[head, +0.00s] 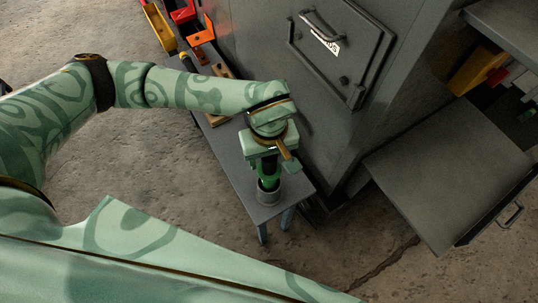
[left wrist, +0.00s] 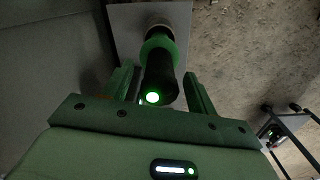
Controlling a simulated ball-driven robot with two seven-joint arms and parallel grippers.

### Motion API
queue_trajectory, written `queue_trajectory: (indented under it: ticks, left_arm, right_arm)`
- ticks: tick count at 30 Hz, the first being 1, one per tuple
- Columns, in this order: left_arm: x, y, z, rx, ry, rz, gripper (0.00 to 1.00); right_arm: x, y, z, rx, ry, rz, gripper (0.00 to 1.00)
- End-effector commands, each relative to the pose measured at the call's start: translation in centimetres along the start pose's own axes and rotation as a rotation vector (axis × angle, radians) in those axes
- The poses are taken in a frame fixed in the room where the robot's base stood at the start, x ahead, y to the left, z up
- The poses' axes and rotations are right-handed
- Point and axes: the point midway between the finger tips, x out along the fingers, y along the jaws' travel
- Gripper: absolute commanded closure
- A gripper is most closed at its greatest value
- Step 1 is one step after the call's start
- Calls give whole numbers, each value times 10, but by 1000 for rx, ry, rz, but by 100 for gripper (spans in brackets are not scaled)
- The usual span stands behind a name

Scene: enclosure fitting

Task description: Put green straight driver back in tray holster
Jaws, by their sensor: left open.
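The green straight driver (head: 268,183) stands upright in a round grey holster (head: 268,196) near the front end of a narrow grey bench top. In the left wrist view the driver (left wrist: 160,68) shows a black body, a green band and a lit green end facing the camera. The holster also shows there, around the driver's far end (left wrist: 159,27). My left gripper (head: 269,164) is directly above the holster. In the left wrist view its fingers (left wrist: 161,92) are apart, one on each side of the driver, with visible gaps. The driver's upper part is hidden in the head view. My right gripper is not in view.
The narrow bench (head: 235,165) runs beside a large grey cabinet (head: 345,110) with a handled hatch. Red, orange and yellow items (head: 185,22) lie at its far end. An open grey panel (head: 450,175) juts out at right. The concrete floor at left is clear.

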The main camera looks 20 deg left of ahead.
Motion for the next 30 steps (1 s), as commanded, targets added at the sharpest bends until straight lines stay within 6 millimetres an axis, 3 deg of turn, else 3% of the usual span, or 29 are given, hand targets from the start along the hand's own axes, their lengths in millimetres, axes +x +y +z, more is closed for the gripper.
queue_trajectory:
  ticks: [9,15,21,30]
  left_arm:
    - [-86,1,-1,1,10,9,42]
    - [-132,1,-1,0,7,6,42]
    - [-154,0,0,0,4,5,42]
    - [-156,0,0,0,2,3,42]
  right_arm:
    - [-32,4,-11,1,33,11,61]
    - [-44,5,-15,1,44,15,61]
    - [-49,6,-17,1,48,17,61]
    - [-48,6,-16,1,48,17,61]
